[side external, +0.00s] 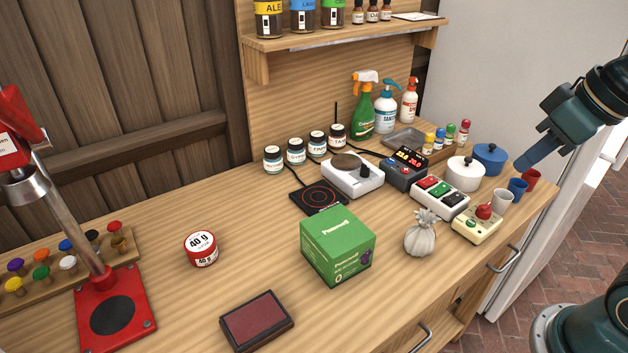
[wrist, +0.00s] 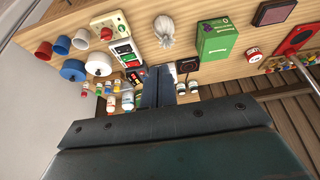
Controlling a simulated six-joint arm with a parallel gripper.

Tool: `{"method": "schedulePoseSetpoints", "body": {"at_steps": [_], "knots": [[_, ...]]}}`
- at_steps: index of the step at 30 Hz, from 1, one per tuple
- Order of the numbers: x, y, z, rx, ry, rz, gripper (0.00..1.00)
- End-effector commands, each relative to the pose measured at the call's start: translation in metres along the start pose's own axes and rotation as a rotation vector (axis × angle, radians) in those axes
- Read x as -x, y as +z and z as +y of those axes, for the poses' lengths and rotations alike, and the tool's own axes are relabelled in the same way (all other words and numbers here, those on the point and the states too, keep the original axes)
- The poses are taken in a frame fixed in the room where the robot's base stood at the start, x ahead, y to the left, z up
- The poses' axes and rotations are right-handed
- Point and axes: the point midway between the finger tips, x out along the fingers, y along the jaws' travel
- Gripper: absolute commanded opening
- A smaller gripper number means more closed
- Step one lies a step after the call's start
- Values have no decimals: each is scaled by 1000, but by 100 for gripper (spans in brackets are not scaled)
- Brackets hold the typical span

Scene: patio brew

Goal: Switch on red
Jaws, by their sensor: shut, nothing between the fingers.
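A white switch box (side external: 457,211) with a red rocker (side external: 428,184), a green rocker (side external: 440,190) and a black rocker (side external: 454,199) sits at the right part of the bench. The box also shows in the wrist view (wrist: 124,52). I cannot tell which way the red rocker is tipped.
The front-left bench has bare room.

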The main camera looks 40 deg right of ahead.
Motion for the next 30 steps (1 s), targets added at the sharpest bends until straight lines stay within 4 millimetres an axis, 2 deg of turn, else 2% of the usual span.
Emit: {"method": "schedulePoseSetpoints", "body": {"at_steps": [17, 30], "knots": [[-24, -81, 23, -7, -17, -150, 0], [-63, -132, 56, -12, -45, -260, 0]]}}
